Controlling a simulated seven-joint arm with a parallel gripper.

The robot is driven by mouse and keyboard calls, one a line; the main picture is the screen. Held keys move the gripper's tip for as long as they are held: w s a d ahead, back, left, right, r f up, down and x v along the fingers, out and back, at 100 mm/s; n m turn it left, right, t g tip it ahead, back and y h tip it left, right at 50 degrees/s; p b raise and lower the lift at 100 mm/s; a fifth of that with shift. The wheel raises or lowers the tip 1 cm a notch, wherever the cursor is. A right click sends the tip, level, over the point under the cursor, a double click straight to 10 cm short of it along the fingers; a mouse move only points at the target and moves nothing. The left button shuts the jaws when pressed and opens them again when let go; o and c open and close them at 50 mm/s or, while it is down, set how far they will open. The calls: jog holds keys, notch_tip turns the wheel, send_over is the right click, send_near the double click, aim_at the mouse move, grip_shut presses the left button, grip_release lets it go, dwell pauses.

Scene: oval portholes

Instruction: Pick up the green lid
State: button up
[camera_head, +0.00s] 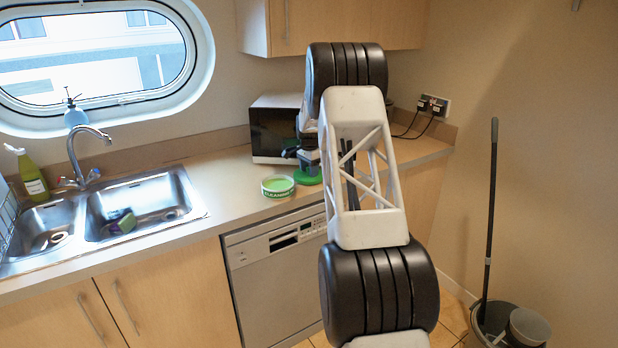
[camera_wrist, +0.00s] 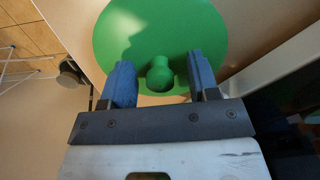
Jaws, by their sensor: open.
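The green lid (camera_wrist: 160,28) is a round disc with a ball-shaped knob (camera_wrist: 160,74), large in the wrist view. In the head view the lid (camera_head: 308,177) shows in part on the counter, below my gripper and partly behind my arm. My gripper (camera_wrist: 160,68) is open, its two blue fingers on either side of the knob with gaps visible on both sides. In the head view my gripper (camera_head: 294,153) is just above the lid, mostly hidden by my arm.
A green-and-white tub (camera_head: 278,187) stands just left of the lid near the counter's front edge. A microwave (camera_head: 275,130) stands behind. The sink (camera_head: 145,205) is at left. A mop bucket (camera_head: 495,322) is on the floor at right.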

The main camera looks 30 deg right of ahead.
jog(key=c, duration=1)
jog(key=shift+r, duration=0.15)
jog(key=shift+r, duration=0.2)
jog(key=s, duration=3.2)
jog(key=w+a+r, duration=0.2)
jog(key=w+a, duration=0.3)
jog(key=w, duration=0.5)
jog(key=w+a+r, duration=0.3)
jog(key=w+a, duration=0.2)
jog(key=w, duration=0.4)
jog(key=w+a+r+m, duration=0.1)
jog(key=w+a+r, duration=0.2)
jog(key=w, duration=0.7)
jog(key=shift+w+a+r, duration=0.15)
jog(key=shift+w+a, duration=0.15)
jog(key=shift+a, duration=0.95)
